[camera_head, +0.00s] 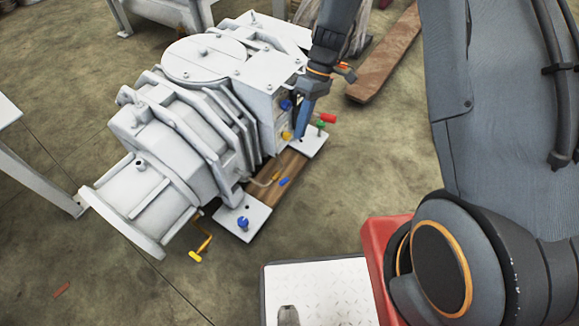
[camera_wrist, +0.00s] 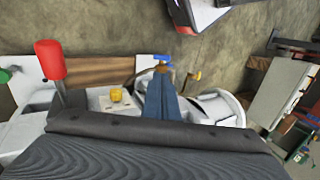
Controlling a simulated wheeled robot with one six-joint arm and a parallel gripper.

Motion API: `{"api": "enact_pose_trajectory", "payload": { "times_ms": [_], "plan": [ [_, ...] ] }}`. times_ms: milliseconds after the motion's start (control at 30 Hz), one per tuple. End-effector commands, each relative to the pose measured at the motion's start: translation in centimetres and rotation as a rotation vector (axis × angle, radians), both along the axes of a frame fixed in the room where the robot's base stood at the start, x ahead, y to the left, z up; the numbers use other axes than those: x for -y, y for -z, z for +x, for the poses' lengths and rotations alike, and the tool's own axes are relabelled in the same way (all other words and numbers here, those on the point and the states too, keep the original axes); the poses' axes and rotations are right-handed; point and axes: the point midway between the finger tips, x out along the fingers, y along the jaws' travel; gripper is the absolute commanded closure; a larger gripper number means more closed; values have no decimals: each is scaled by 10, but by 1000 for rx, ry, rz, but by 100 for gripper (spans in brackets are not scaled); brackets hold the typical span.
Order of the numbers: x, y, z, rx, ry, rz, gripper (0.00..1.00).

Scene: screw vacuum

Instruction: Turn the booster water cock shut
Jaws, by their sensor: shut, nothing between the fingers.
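My gripper (camera_head: 299,132) points down beside the white vacuum pump, with its blue fingers shut and empty. In the wrist view the fingertips (camera_wrist: 161,76) lie in line with a small blue lever (camera_wrist: 162,58) on a brass-coloured cock; contact cannot be told. In the head view the blue lever (camera_head: 284,181) lies below the fingers, by a bent pipe over a wooden plank. A yellow knob (camera_head: 287,135) sits just left of the fingers. No readable label shows which valve is the booster water cock.
A red handle (camera_head: 328,118) and a green one (camera_head: 320,125) stick out right of the gripper. A blue knob (camera_head: 242,223) stands on the front foot plate. A yellow crank (camera_head: 196,256) hangs at the pump's flange.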

Motion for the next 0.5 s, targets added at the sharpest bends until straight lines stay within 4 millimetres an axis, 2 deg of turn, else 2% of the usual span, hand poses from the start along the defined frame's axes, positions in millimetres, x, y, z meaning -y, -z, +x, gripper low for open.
{"api": "enact_pose_trajectory", "payload": {
  "times_ms": [133, 333, 500],
  "plan": [
    [8, 11, 4, -4, -6, 27, 100],
    [0, 27, -3, -9, -16, 33, 100],
    [-10, 54, -15, -9, -15, 31, 100]
  ]
}}
